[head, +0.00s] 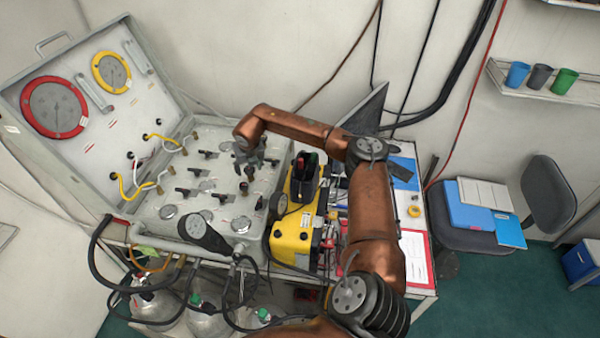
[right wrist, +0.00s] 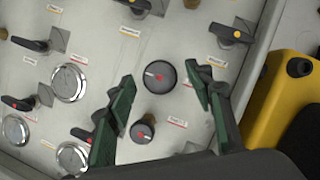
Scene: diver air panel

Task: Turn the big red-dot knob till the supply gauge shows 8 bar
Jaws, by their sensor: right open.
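The big dark knob (right wrist: 159,76) with a red dot and white line sits on the pale panel in the right wrist view. My right gripper (right wrist: 158,70) is open, with its green fingers on either side of the knob; I cannot tell whether they touch it. A smaller red-dot knob (right wrist: 142,131) lies just below. In the head view my right gripper (head: 248,162) hangs over the panel's right part and partly covers it. My left gripper is not in view.
Several black lever valves (right wrist: 129,6) and small round gauges (right wrist: 69,82) surround the knobs. A yellow battery-like box (head: 292,240) stands close to the panel's right edge. Black hoses (head: 95,265) hang in front, above gas cylinders (head: 203,315).

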